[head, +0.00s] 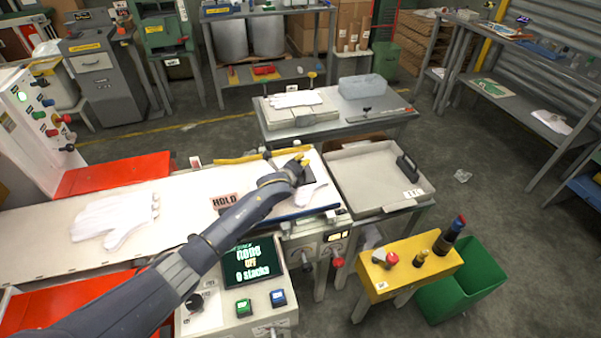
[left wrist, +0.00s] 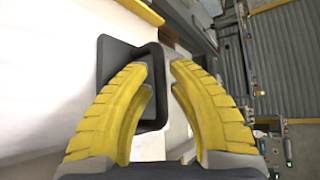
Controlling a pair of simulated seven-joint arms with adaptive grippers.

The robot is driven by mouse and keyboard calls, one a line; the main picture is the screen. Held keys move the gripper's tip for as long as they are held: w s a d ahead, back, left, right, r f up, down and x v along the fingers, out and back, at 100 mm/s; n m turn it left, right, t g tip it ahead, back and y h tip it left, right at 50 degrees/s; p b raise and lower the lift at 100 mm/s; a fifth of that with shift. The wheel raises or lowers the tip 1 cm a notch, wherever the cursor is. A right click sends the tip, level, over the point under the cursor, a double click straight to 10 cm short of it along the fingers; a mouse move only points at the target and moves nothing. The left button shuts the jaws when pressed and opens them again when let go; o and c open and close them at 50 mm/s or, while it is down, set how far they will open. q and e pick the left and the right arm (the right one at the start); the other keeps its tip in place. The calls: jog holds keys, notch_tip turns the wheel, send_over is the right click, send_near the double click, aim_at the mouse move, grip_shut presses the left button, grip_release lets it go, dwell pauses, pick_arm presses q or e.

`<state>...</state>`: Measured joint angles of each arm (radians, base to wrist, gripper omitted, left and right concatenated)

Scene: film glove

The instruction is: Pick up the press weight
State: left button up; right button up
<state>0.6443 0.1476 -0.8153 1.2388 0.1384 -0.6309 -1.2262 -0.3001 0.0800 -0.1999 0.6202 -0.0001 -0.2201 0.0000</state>
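A dark weight with a raised handle, which looks like the press weight (head: 307,191), sits on the white work surface at the end of the bench. My left gripper (head: 301,161) is directly over it and partly hides it. In the left wrist view the dark handle loop (left wrist: 106,62) lies under and between the yellow fingers. My left gripper (left wrist: 165,68) has its fingertips apart on either side of the handle's right bar; a narrow gap shows and firm contact cannot be made out. My right gripper is in neither view.
A grey tray (head: 362,183) to the right holds a black handled item (head: 408,168). White gloves (head: 115,218) lie on the bench at left, near a HOLD sign (head: 226,201). A control panel (head: 262,300), yellow stand (head: 405,270) and green bin (head: 470,280) stand in front.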

pick_arm(q)
jog(key=shift+c, duration=0.5)
grip_shut()
jog(key=shift+r, duration=0.15)
